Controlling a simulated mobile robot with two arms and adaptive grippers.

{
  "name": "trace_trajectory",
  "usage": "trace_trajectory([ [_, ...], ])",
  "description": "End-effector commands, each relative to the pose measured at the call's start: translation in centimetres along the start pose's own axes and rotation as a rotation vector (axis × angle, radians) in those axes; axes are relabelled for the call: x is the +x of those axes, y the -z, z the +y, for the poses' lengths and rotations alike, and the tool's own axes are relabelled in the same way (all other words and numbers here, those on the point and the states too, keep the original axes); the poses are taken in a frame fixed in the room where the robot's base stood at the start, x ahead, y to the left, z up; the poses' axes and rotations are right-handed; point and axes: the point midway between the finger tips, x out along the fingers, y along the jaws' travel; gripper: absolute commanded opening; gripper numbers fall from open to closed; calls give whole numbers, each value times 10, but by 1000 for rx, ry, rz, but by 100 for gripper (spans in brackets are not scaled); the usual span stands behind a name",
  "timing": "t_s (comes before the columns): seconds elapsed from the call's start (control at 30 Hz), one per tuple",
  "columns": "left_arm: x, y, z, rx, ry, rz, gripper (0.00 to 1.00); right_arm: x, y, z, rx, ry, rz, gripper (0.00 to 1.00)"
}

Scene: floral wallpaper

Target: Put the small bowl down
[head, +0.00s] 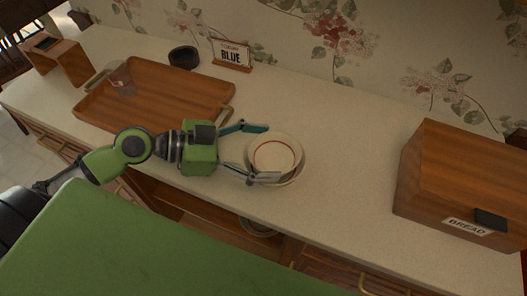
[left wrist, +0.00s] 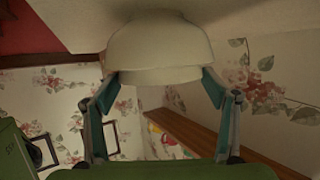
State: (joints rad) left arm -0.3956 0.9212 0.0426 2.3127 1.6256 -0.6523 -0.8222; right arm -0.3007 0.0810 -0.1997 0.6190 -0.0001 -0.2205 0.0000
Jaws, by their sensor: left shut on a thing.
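The small bowl (head: 274,153), cream with a red ring inside, is between the fingers of my left gripper (head: 258,153) in the head view. The gripper is shut on it, with one finger on each side. A larger pale bowl (head: 298,174) shows around and under it, near the front edge of the counter. The left wrist view appears upside down: the small bowl's wall (left wrist: 160,77) shows at the larger bowl's opening (left wrist: 160,42). I cannot tell whether the small bowl bears on the larger one. My right gripper is not in view.
A wooden tray (head: 165,95) with a clear glass (head: 119,75) is left on the counter (head: 335,145). A dark round dish (head: 184,57) and a "BLUE" sign (head: 231,55) stand behind. A wooden bread box (head: 455,175) stands right. The counter between bowls and bread box is clear.

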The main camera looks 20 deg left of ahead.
Motion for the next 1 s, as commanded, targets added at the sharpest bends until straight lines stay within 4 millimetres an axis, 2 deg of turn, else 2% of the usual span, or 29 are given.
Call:
trace_trajectory([
  [0.1, 3, -9, -1, 0, 3, 2, 50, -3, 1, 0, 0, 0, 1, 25],
  [0.33, 4, -13, 0, 2, -1, -3, 50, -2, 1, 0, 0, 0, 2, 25],
  [0.9, 9, -31, 2, 0, -4, -15, 50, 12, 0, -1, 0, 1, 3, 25],
  [0.93, 9, -32, 2, 0, -5, -16, 81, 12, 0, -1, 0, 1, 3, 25],
  [1.0, 9, -32, 2, 0, -5, -16, 95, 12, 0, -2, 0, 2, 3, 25],
])
